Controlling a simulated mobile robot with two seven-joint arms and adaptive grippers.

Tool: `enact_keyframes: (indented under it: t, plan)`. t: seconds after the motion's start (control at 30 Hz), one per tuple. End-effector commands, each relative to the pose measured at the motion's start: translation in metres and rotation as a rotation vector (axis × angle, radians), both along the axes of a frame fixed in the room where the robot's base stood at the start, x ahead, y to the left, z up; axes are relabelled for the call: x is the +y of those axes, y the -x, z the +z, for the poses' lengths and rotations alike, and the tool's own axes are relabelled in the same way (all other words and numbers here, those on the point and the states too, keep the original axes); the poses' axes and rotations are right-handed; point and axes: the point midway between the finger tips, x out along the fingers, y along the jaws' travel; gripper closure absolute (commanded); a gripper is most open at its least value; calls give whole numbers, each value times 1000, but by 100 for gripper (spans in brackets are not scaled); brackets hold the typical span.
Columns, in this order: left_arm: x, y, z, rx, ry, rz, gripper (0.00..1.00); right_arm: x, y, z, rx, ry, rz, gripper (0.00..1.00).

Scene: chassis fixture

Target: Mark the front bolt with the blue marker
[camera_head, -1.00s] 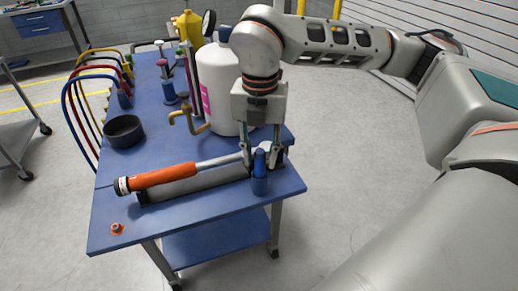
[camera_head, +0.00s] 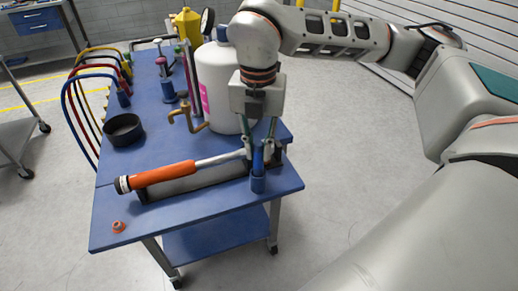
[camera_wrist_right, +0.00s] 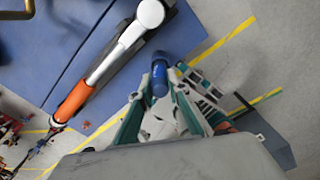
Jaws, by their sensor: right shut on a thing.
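The blue marker (camera_head: 258,160) stands upright in a small blue holder (camera_head: 258,184) near the front right edge of the blue table. My right gripper (camera_head: 259,150) reaches down from above and is shut on the marker's upper part. In the right wrist view the marker (camera_wrist_right: 159,77) shows between the green-edged fingers of my gripper (camera_wrist_right: 160,92). A small orange bolt-like piece (camera_head: 118,227) sits at the table's front left corner; I cannot tell if other bolts are hidden. My left gripper is not in view.
An orange-handled wrench (camera_head: 163,175) lies on a dark rest (camera_head: 200,181) beside the holder. A white bottle (camera_head: 222,90), a brass tap-like piece (camera_head: 187,118) and a black ring-shaped bowl (camera_head: 124,131) stand behind.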

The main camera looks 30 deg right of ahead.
Motion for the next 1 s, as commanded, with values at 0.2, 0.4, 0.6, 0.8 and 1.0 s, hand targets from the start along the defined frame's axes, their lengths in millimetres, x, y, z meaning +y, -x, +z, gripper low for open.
enact_keyframes:
  t: [0.2,0.4,0.6,0.8,1.0]
  plan:
    - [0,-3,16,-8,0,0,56,0,0,19,-2,-1,1,100]
    - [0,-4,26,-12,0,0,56,0,0,33,-1,0,0,100]
    - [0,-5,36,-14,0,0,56,0,0,48,-1,0,0,100]
    - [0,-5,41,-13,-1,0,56,0,0,57,1,-1,0,100]
    - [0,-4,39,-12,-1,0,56,0,0,56,1,-1,0,100]
